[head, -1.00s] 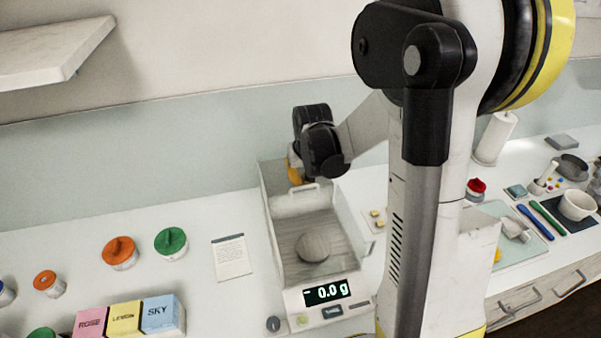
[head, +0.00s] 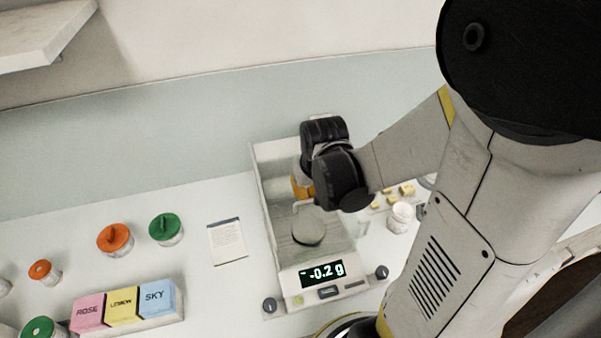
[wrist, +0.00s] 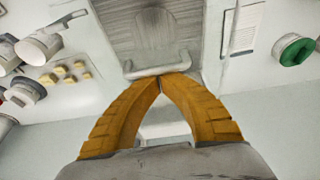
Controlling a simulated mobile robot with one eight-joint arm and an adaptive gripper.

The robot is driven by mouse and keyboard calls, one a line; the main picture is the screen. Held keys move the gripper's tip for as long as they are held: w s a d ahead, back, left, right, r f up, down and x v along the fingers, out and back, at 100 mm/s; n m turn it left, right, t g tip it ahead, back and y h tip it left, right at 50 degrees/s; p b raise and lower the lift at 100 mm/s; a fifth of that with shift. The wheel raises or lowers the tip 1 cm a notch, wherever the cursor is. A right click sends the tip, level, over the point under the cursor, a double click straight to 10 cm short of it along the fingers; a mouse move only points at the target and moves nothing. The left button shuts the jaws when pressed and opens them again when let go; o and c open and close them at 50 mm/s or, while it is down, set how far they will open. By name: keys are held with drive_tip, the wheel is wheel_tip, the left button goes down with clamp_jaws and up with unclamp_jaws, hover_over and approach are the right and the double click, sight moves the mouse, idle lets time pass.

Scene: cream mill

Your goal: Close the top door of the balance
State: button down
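The balance (head: 290,280) is a glass-walled box with a round pan (head: 308,228) inside and a lit display reading -0.2 g. The top door's white handle (head: 302,206) stands on the box's clear top; it also shows in the wrist view (wrist: 142,73). My gripper (head: 303,192) is over the balance, with orange fingers. In the wrist view the fingertips (wrist: 161,80) meet at the handle's near side, by its bar. The fingers appear shut beside the handle, not around it. Contact cannot be told for sure. The clear door's edges are hard to make out.
Jars with orange (head: 115,237) and green (head: 164,227) lids, a paper note (head: 227,241) and coloured boxes (head: 123,305) stand left of the balance. A white cup (head: 401,217) and small yellow pieces (head: 406,189) lie to its right. The wall is close behind.

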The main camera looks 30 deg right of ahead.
drive_tip(key=s+a, duration=0.2)
drive_tip(key=s, duration=0.5)
drive_tip(key=shift+p, duration=0.3)
drive_tip(key=shift+s, duration=0.1)
